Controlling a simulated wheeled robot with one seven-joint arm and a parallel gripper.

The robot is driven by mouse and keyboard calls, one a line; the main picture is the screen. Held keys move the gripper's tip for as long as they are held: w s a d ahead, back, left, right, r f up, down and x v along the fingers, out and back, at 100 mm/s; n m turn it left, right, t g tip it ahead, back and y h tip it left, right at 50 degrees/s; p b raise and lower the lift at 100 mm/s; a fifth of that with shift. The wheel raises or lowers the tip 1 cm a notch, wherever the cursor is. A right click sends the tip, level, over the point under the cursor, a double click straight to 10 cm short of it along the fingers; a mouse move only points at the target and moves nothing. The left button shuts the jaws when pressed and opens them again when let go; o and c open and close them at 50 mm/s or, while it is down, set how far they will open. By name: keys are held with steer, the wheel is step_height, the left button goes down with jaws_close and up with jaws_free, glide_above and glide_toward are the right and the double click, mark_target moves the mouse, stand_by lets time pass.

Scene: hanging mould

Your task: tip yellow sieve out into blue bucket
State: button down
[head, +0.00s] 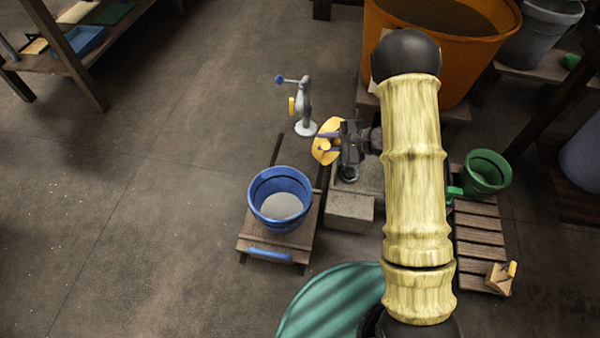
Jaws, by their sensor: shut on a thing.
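The yellow sieve (329,125) is in my gripper (333,143), just above and to the right of the blue bucket in the picture. My gripper is shut on it. The sieve looks steeply tilted, with one broad yellow face showing; the gripper covers part of it, and I cannot tell what is in it. The blue bucket (262,208) stands upright, with pale grey material inside. The sieve is apart from the bucket and not over its mouth in this view.
The bucket stands on a low wooden platform (252,240) with a blue bar (270,255) at its front. A grey crank device (305,112) stands behind. Concrete blocks (349,212) and a green bucket (485,180) are to the right. Open floor lies left.

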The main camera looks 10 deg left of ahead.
steer(key=s+a+f+n+g+h+b, duration=0.1)
steer(key=s+a+n+g+h, duration=0.2)
steer(key=s+a+n+g, duration=0.3)
steer(key=s+a+f+n+g+h, duration=0.25)
steer(key=s+a+n+g, duration=0.2)
steer(key=n+g, duration=0.35)
steer(key=w+d+f+n+h+b, duration=0.1)
steer(key=w+d+f+n+h, duration=0.2)
steer(key=n+h, duration=0.7)
step_height(320, 180, down, 2)
steer(key=shift+w+f+b, duration=0.15)
steer(key=shift+w+b, duration=0.15)
steer(key=shift+w, duration=0.65)
steer(key=shift+s+d+h+p, duration=0.1)
steer(key=shift+d+h+p, duration=0.05)
steer(key=shift+h+p, duration=0.15)
